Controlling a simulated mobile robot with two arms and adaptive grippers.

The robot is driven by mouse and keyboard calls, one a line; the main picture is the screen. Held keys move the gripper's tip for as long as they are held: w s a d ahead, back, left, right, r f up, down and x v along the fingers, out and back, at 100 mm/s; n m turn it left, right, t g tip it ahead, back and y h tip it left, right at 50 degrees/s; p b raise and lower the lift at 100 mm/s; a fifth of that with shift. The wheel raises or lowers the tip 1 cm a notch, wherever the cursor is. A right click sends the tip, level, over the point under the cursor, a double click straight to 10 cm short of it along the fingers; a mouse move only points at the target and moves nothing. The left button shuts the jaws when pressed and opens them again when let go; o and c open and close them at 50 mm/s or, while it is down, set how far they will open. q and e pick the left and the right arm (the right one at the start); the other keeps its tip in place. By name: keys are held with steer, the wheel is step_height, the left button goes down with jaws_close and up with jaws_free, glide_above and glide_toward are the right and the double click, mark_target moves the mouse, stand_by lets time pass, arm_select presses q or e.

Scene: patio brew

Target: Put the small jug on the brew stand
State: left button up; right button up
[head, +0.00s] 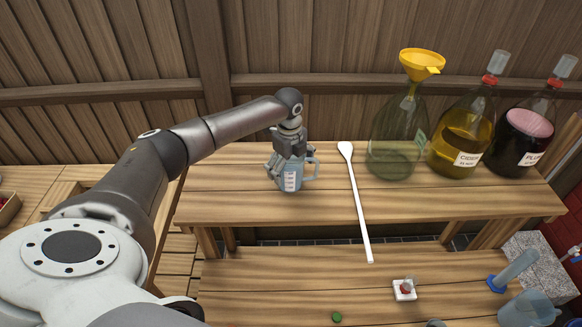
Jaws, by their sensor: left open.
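The small jug (291,182), blue-grey and see-through with a white scale strip and a handle on its right, stands upright on the raised wooden brew stand (440,207), left of its middle. My left gripper (284,166) reaches down over the jug from above. Its fingers are open at the jug's upper part and hide some of its rim. Whether the fingers touch the jug, I cannot tell. My right gripper is not in view.
A long white spoon (356,203) lies right of the jug, its handle overhanging the front edge. A bottle with a yellow funnel (423,63), a cider bottle (462,140) and a dark red bottle (521,140) stand further right. A bluish jug (529,309) is lower right.

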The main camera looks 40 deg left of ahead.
arm_select(q)
steer(key=shift+r, duration=0.1)
step_height(320, 180, up, 12)
steer(key=b, duration=0.1)
steer(key=shift+s+b, duration=0.3)
stand_by(1.6)
